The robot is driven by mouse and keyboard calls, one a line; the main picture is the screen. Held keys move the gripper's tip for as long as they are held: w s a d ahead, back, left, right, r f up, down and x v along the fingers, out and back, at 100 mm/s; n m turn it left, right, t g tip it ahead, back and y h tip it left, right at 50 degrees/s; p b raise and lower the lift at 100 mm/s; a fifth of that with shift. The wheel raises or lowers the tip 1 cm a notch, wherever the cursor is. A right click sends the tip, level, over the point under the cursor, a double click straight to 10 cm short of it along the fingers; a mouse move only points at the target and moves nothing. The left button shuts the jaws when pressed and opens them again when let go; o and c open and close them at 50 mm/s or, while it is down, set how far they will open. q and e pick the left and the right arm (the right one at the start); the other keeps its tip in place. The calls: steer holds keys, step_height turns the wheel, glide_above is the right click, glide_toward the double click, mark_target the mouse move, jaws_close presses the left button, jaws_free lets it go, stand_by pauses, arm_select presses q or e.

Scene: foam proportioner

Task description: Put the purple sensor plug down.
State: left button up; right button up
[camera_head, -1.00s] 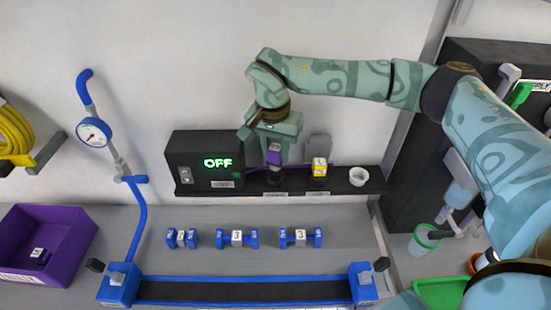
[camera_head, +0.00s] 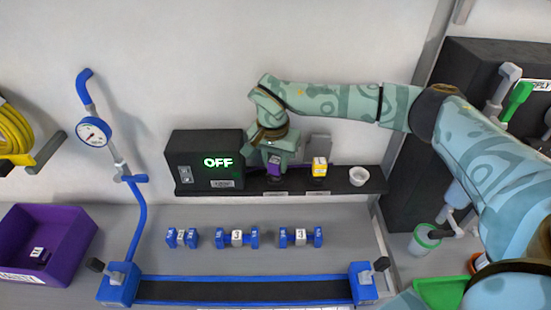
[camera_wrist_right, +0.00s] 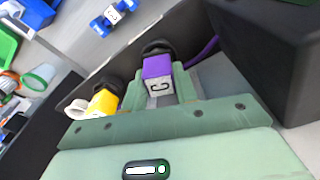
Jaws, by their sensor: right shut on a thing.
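The purple sensor plug (camera_head: 274,166) is at the black shelf (camera_head: 345,188), just right of the black box that reads OFF. My right gripper (camera_head: 275,170) is shut on it and has come down to the shelf. In the right wrist view the purple plug (camera_wrist_right: 157,72) with a pale label stands between the fingers of my gripper (camera_wrist_right: 160,88). A black round part (camera_wrist_right: 157,47) shows at its far end, and a purple cable runs off to the right. I cannot tell whether the plug is fully seated. My left gripper is out of view.
A yellow plug (camera_head: 319,167) stands on the shelf just right, with a white cup (camera_head: 358,176) beyond it. The black OFF box (camera_head: 205,160) is close on the left. Blue couplings (camera_head: 237,238) lie on the grey bench below. A purple bin (camera_head: 62,228) is far left.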

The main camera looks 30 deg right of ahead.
mark_target(273, 163)
steer(key=shift+f, duration=0.2)
steer(key=o, duration=1.1)
steer(key=shift+c, duration=0.2)
steer(key=shift+r, duration=0.1)
step_height(273, 163, up, 13)
steer(key=a, duration=0.1)
steer(key=shift+s+p, duration=0.3)
steer(key=shift+s, duration=0.1)
